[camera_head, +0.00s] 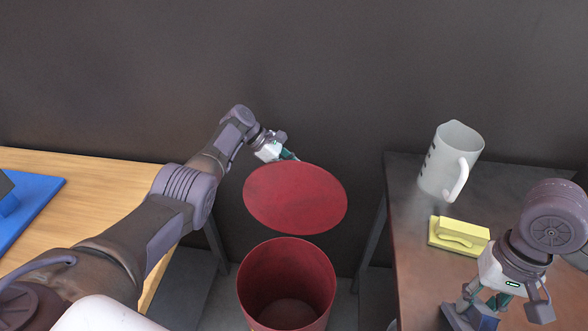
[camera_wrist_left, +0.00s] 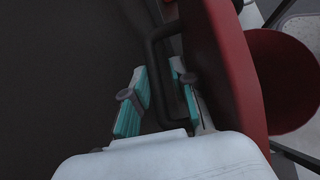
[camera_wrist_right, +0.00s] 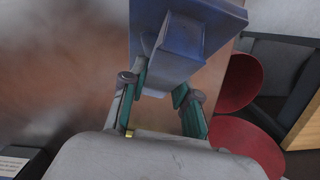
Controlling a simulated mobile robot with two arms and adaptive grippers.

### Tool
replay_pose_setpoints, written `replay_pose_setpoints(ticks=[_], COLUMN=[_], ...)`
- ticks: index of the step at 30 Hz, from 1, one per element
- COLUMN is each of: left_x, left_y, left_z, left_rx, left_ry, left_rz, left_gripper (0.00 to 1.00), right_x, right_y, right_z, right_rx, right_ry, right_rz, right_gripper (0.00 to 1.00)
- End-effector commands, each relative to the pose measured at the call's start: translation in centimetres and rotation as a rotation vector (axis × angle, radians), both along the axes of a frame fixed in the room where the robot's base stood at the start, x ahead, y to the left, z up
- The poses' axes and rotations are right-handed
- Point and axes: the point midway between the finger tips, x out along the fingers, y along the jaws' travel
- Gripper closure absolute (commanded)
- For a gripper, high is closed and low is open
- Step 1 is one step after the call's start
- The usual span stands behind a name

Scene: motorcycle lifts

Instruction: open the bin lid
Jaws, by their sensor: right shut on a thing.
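The red bin (camera_head: 245,290) stands open between two tables. Its round red lid (camera_head: 295,199) is up behind the rim, tilted steeply, its bare face toward the head camera. In the left wrist view the lid (camera_wrist_left: 228,60) shows from its other side, with a black loop handle (camera_wrist_left: 172,110). My left gripper (camera_head: 294,156) is behind the lid's upper edge; its teal fingers (camera_wrist_left: 158,92) are apart, on either side of a bar of the handle. My right gripper (camera_head: 497,303) is shut on a blue block-like tool (camera_wrist_right: 185,50), low over the right table.
The right table (camera_head: 412,235) holds a grey measuring jug (camera_head: 449,160) and a yellow brush-like block (camera_head: 460,236). A wooden table (camera_head: 100,170) with a blue item (camera_head: 35,205) is on the left. A dark wall stands behind the bin.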

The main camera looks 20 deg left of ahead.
Motion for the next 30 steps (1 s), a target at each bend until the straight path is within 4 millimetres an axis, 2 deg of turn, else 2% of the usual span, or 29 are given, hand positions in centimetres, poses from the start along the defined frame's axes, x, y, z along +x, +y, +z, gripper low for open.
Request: replay_pose_setpoints(ticks=[1, 11, 24, 30], left_x=[-0.1, -0.4, -1.8, -2.2], left_y=[-0.1, 0.4, 4.6, 5.5], left_z=[-0.4, -0.1, 4.4, 5.5], left_rx=[0.001, 0.001, 0.000, -0.001], left_ry=[0.005, 0.007, -0.001, -0.001], left_rz=[-0.002, -0.003, -0.001, -0.001], left_gripper=[0.75, 0.75, 0.75, 0.75], right_x=[-0.2, -0.2, -0.3, -0.3], right_y=[0.0, 0.0, 0.0, 0.0], right_z=[-0.8, -0.8, -0.8, -0.8], right_rx=[-0.003, -0.003, -0.003, -0.003], right_ry=[0.012, 0.012, 0.013, 0.013], right_rz=[-0.002, -0.001, -0.001, -0.001], right_gripper=[1.00, 1.00, 1.00, 1.00])
